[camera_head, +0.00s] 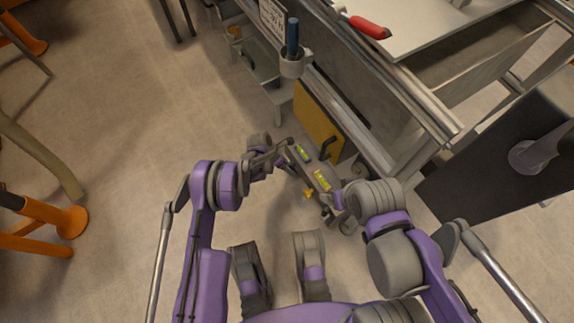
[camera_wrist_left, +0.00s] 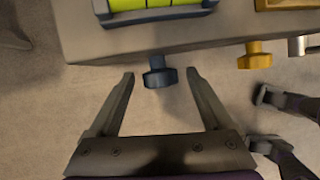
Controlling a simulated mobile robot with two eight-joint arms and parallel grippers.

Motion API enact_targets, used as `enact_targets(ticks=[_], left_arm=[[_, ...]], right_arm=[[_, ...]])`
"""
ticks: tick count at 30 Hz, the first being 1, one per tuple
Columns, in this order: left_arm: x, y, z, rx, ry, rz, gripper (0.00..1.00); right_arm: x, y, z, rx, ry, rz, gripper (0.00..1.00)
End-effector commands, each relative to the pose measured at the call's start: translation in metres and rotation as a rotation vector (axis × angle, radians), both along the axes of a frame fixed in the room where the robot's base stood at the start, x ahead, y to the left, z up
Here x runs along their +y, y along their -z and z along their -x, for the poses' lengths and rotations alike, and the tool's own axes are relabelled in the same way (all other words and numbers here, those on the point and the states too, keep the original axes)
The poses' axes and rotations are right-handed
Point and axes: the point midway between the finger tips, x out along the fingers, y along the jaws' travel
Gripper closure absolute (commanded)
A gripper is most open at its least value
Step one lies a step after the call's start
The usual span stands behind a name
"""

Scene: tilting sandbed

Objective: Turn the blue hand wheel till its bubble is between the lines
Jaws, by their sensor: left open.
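The blue hand wheel (camera_wrist_left: 160,76) sticks out from the near edge of the grey sandbed frame (camera_wrist_left: 230,32) in the left wrist view. My left gripper (camera_wrist_left: 160,80) is open, with one finger on each side of the wheel and visible gaps to it. In the head view my left gripper (camera_head: 282,153) is beside the frame. The blue-mounted vial (camera_wrist_left: 155,8) is yellow-green with dark lines, cut off by the top edge; it also shows in the head view (camera_head: 303,153). I cannot make out its bubble. My right gripper is by the frame's nearer end, its fingers unclear.
A yellow hand wheel (camera_wrist_left: 255,56) sits to the right of the blue one, below a yellow-mounted vial (camera_head: 322,180). A yellow panel (camera_head: 318,122) and a metal-edged bench (camera_head: 380,85) stand behind the frame. Open floor lies to the left.

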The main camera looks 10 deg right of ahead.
Motion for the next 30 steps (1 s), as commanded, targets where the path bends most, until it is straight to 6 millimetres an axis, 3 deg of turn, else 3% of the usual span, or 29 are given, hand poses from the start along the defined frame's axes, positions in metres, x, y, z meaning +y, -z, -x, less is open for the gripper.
enact_targets(ticks=[4, 18, 30], left_arm=[[0.0001, -0.0002, 0.0001, 0.000, 0.000, 0.000, 0.17], [0.0002, -0.0005, 0.0002, 0.001, 0.001, -0.001, 1.00], [-0.0004, -0.0016, 0.0025, -0.074, 0.002, -0.028, 1.00]], right_arm=[[0.0000, -0.0001, 0.0000, 0.000, 0.000, 0.000, 0.17], [0.0000, -0.0001, 0.0000, 0.000, 0.000, 0.000, 0.17], [0.0000, -0.0035, 0.0007, 0.001, 0.000, 0.000, 0.17]])
